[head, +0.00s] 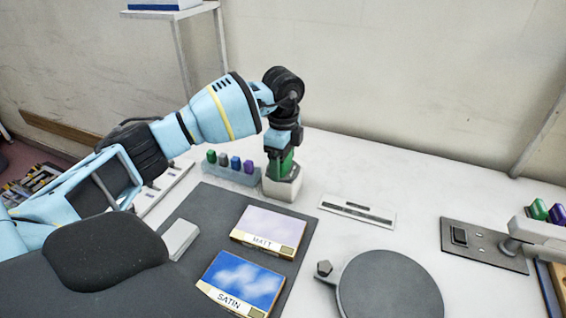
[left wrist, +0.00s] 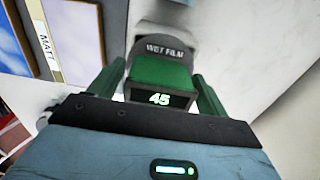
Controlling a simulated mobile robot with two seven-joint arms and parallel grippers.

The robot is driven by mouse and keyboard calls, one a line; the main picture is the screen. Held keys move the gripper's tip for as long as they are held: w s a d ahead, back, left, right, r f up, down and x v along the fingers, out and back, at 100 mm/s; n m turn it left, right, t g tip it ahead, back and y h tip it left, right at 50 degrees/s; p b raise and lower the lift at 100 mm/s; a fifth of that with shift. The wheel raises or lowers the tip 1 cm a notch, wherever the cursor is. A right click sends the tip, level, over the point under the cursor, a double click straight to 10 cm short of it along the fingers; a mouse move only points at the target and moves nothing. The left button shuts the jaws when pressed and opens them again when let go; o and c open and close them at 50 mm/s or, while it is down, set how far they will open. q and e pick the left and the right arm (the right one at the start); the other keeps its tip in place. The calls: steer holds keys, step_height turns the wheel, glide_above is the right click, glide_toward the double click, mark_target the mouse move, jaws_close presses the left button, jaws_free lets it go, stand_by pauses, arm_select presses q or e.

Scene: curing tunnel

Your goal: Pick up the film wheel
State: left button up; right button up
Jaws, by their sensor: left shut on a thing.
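The film wheel (left wrist: 163,66), with a green body, a dark rounded end lettered "WET FILM" and a small display reading 45, fills the middle of the left wrist view. My left gripper (left wrist: 157,78) is shut on it, one finger on each side. In the head view my left gripper (head: 282,152) points down at the back of the table, and the green of the film wheel (head: 284,166) shows below it. Just under it is a white stand (head: 283,187); I cannot tell whether the wheel still touches it. My right gripper is not in view.
Left of the stand is a rack of coloured pieces (head: 232,169). In front, a dark mat (head: 195,215) bears the MATT panel (head: 268,227) and SATIN panel (head: 243,282). A round grey disc (head: 390,290) lies front right, a slotted plate (head: 357,210) behind it. A wall stands close behind.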

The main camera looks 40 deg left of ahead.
arm_select(q)
step_height(320, 180, up, 10)
steer(key=shift+r, duration=0.1)
step_height(320, 180, up, 8)
steer(key=p, duration=0.4)
steer(key=shift+p, duration=0.3)
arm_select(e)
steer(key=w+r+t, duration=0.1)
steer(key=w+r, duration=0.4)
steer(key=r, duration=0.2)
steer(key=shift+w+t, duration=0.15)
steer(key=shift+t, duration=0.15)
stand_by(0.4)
